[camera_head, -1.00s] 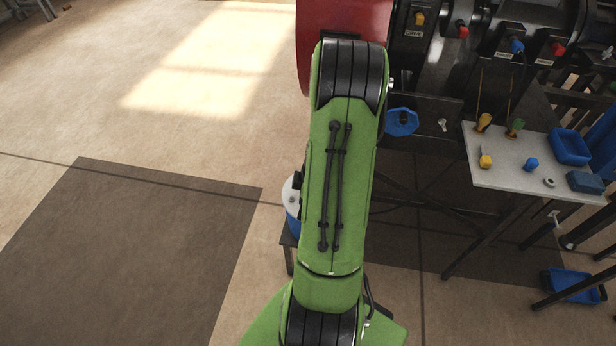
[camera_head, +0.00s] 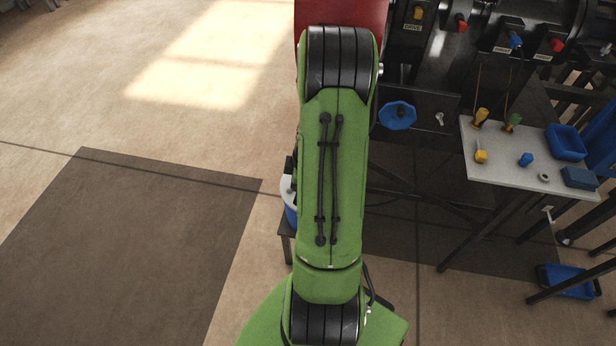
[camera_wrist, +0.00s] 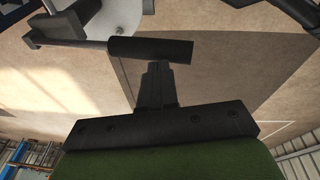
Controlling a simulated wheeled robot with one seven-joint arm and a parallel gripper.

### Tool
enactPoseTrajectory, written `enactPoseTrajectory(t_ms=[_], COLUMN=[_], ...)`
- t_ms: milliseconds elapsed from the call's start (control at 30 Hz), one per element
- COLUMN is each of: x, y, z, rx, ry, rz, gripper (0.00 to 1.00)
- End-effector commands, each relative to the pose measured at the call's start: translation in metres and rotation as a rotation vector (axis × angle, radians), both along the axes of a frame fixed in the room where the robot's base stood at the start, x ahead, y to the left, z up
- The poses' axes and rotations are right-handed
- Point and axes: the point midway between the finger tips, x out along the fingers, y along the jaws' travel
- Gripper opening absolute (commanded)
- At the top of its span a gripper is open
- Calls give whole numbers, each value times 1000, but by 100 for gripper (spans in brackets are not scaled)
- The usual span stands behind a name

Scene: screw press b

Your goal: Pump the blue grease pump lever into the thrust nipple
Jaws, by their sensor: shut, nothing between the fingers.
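In the head view the blue grease pump (camera_head: 290,205), with a pale lid, is mostly hidden behind my green arm. In the wrist view the pump's pale round lid (camera_wrist: 112,14) is at the top. The lever's rod and thick black grip (camera_wrist: 150,50) reach out to the right from it. My gripper (camera_wrist: 156,72) is shut and empty, its fingertips close to the grip. I cannot tell whether they touch it. My gripper is hidden in the head view. I cannot make out which fitting is the thrust nipple.
The dark press frame with a red drum (camera_head: 340,14) and a blue knob (camera_head: 397,115) stands behind and right of my arm. A pale side table (camera_head: 510,168) with small tools and a blue tray (camera_head: 567,142) is at the right. Floor at left is clear.

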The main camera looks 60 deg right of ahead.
Motion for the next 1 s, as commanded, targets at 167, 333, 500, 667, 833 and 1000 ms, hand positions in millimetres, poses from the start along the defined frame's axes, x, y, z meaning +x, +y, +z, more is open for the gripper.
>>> enactPoseTrajectory(t_ms=[167, 333, 500, 667, 833, 1000], x=[-11, -21, -27, -27, -27, -27], y=[6, 11, 13, 13, 13, 13], z=[50, 84, 99, 100, 100, 100], rx=[-6, -7, -6, -6, -6, -6], ry=[-7, -9, -7, -8, -9, -9], rz=[-1, -1, -1, 0, -1, -1], gripper=[0, 0, 0, 0, 0, 0])
